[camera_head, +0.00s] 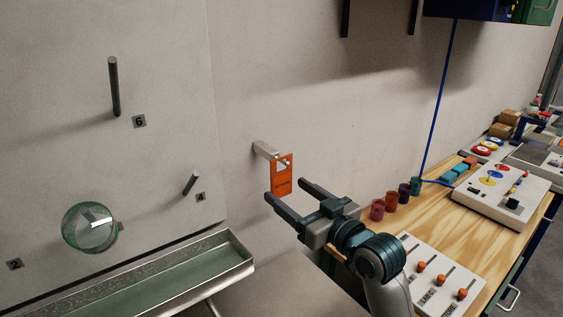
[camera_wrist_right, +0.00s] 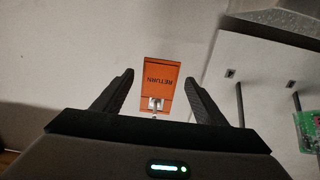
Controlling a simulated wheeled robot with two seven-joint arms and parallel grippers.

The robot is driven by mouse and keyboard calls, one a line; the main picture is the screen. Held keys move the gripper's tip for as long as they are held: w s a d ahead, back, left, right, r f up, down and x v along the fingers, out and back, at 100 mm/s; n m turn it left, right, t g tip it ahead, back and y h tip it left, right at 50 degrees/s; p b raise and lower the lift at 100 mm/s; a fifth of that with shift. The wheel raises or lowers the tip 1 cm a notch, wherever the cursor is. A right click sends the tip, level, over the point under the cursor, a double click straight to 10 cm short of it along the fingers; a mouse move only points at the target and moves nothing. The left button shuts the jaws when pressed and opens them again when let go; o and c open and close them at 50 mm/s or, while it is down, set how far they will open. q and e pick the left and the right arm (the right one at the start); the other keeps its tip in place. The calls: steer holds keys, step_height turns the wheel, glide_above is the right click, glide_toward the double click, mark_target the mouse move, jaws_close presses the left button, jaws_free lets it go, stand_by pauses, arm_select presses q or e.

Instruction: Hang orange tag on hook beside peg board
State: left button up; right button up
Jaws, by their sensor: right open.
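The orange tag (camera_head: 281,180) hangs upright on the light-coloured hook (camera_head: 264,150) on the wall, to the right of the peg board (camera_head: 60,140). The hook passes through the opening near the tag's top. My right gripper (camera_head: 285,194) is open beside the tag. In the right wrist view the tag lies between the two spread fingers, with clear gaps on both sides. My left gripper is not in view.
The peg board carries dark pegs (camera_head: 114,86) and a round greenish glass piece (camera_head: 90,227). A metal trough (camera_head: 170,275) runs below it. To the right, a wooden bench (camera_head: 405,225) holds several coloured cups (camera_head: 391,200) and a slider panel (camera_head: 440,275). The wall around the hook is clear.

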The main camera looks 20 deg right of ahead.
steer(key=shift+b+x, duration=0.4)
steer(key=shift+x, duration=1)
steer(key=shift+c, duration=0.3)
steer(key=c, duration=0.5)
steer(key=shift+o, duration=0.2)
steer(key=shift+o, duration=0.9)
